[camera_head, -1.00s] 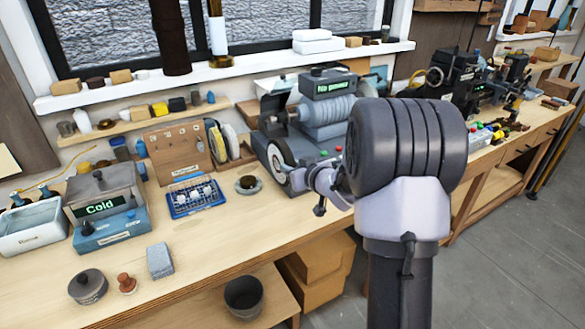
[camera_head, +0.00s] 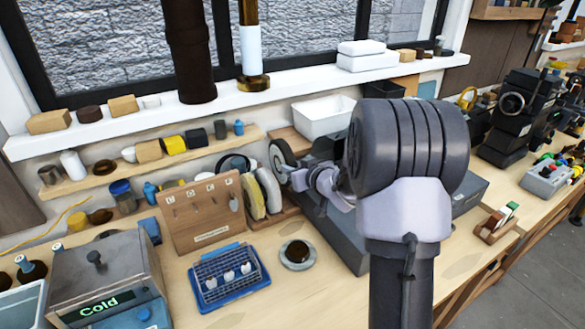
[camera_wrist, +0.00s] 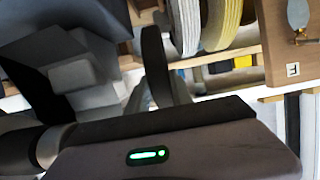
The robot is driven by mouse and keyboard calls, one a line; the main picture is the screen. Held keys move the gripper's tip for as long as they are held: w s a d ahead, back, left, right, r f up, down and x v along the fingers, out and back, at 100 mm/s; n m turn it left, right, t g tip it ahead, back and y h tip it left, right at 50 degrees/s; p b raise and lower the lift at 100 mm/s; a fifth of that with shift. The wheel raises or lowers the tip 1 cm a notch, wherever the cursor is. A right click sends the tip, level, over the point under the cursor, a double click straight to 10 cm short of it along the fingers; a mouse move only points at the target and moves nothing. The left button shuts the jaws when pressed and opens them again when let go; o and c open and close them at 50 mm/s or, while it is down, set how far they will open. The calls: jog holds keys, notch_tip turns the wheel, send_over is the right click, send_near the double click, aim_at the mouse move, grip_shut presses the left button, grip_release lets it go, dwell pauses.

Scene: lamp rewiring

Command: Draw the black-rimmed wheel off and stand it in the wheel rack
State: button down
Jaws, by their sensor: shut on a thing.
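The black-rimmed wheel (camera_head: 282,165) stands upright at the end of my gripper (camera_head: 300,180), which is shut on it. In the wrist view the wheel (camera_wrist: 155,62) shows nearly edge-on as a dark disc beyond my gripper's body. The wooden wheel rack (camera_head: 284,213) is on the bench to the left of and below the wheel in the head view. It holds a pale wheel (camera_head: 269,188) and a yellowish wheel (camera_head: 252,196). The grey machine (camera_head: 340,238) is partly hidden behind my arm. The wheel's contact with the machine or rack is unclear.
A pegboard (camera_head: 202,215) stands just left of the rack. A blue tray (camera_head: 230,285) and a small round dish (camera_head: 297,254) lie in front. A white bin (camera_head: 322,117) is behind. The "Cold" box (camera_head: 105,280) is at left.

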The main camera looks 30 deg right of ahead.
jog(key=shift+s+f+b, duration=0.15)
jog(key=shift+f+b, duration=0.15)
jog(key=shift+f, duration=0.15)
notch_tip(320, 180, down, 8)
jog(key=b, duration=0.6)
jog(key=shift+r, duration=0.25)
jog(key=shift+r, duration=0.1)
jog(key=c, duration=1.1)
grip_release()
jog(key=shift+o, duration=0.2)
